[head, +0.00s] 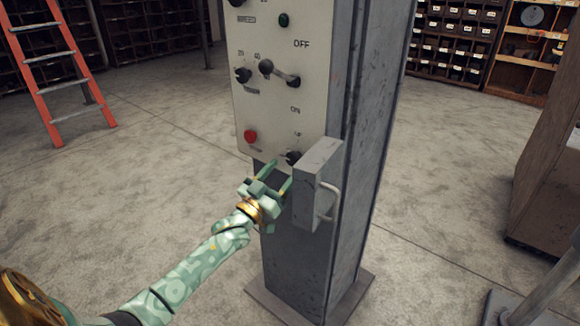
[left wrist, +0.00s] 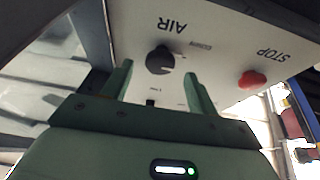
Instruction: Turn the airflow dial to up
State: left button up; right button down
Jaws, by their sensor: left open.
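The airflow dial is a small black round knob (head: 293,157) low on the pale control panel (head: 262,110) in the head view. It also shows in the left wrist view as a dark knob (left wrist: 160,60) beside the upside-down word AIR. Its pointer direction is too small to tell surely. My left gripper (head: 277,173) is open and empty, just below and in front of the dial. In the left wrist view its two fingers stand on either side of the knob in the picture, apart from it as far as I can see. My right gripper is not in view.
A red STOP button (head: 250,136) sits left of the dial. A grey box with a handle (head: 318,185) juts out from the post just right of the dial. A lever switch (head: 279,72) and other knobs are higher up. Open floor surrounds the post.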

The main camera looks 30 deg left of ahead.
aim_at(291, 161)
pick_arm(q)
jog(key=shift+x, duration=1.25)
jog(key=shift+w+r, duration=0.1)
jog(key=shift+w, duration=0.3)
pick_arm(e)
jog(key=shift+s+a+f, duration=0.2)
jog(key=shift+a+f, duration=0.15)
pick_arm(q)
jog(key=shift+c, duration=0.7)
jog(key=c, duration=0.8)
jog(key=shift+c, duration=0.2)
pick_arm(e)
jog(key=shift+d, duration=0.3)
